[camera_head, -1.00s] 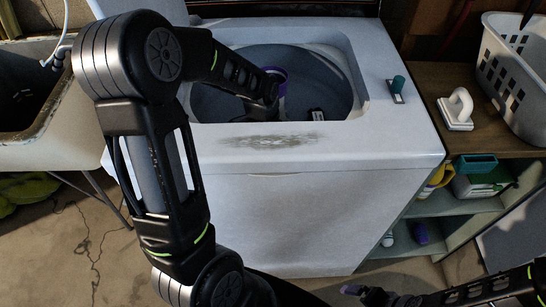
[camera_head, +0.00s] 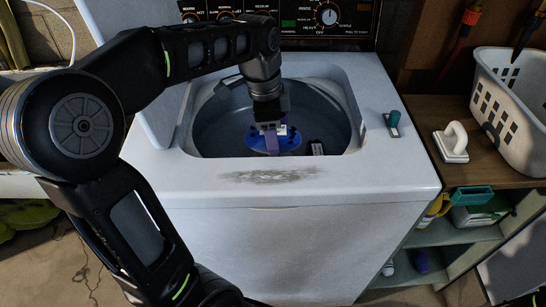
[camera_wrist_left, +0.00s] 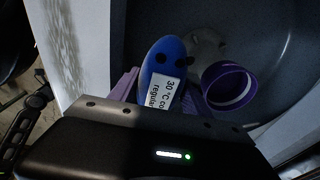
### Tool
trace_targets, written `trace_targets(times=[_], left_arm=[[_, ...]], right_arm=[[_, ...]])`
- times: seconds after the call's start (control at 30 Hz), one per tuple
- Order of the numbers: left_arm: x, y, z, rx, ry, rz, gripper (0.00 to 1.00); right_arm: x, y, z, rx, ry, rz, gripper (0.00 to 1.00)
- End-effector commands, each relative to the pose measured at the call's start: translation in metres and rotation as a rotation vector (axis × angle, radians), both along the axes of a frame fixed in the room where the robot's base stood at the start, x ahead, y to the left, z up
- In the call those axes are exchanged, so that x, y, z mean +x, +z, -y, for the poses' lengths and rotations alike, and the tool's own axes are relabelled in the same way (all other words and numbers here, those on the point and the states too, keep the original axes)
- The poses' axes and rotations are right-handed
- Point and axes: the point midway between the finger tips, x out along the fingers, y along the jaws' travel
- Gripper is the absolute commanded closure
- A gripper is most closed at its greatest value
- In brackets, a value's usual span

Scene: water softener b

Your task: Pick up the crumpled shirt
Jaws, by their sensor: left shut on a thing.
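A green crumpled cloth (camera_head: 28,216) lies on the floor at the far left in the head view; I cannot tell whether it is the shirt. No other crumpled cloth shows. My left gripper (camera_head: 272,136) is inside the washer's round opening, pointing down. It is shut on a blue rounded object (camera_head: 259,141) with dark spots and a white label. In the left wrist view the blue object (camera_wrist_left: 161,62) sits between the purple fingers, and its label reads "30 °C" and "regular". My right gripper is not in view.
The white washer (camera_head: 290,225) has its lid up, and its rim surrounds my left gripper. A purple ring-shaped cap (camera_wrist_left: 228,87) is in the tub near the gripper. A white basket (camera_head: 515,110) stands on the right shelf.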

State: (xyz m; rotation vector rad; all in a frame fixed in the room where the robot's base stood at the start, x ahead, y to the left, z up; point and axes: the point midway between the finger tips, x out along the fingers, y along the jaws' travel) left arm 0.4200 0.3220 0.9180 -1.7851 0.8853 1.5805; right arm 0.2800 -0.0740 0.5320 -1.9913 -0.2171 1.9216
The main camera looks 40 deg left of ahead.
Motion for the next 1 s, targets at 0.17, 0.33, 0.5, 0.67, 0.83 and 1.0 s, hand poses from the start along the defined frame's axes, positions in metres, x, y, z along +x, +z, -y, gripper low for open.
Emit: trace_targets(times=[0.17, 0.33, 0.5, 0.67, 0.83, 1.0], left_arm=[[0.001, 0.047, 0.0, 0.0, -0.001, 0.004, 0.91], [0.001, 0.07, 0.0, 0.0, 0.0, 0.001, 0.91], [0.0, 0.077, 0.0, 0.0, 0.0, 0.0, 0.91], [0.0, 0.078, 0.0, 0.0, 0.0, 0.0, 0.91], [0.0, 0.077, 0.0, 0.0, 0.0, 0.0, 0.91], [0.0, 0.077, 0.0, 0.0, 0.0, 0.0, 0.91]], right_arm=[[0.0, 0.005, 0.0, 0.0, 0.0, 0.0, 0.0], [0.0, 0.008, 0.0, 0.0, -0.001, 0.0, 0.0], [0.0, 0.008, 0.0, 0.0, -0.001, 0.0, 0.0], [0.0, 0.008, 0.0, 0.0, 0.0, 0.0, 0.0], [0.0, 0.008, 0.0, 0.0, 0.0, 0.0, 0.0], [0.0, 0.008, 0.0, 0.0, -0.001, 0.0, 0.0]])
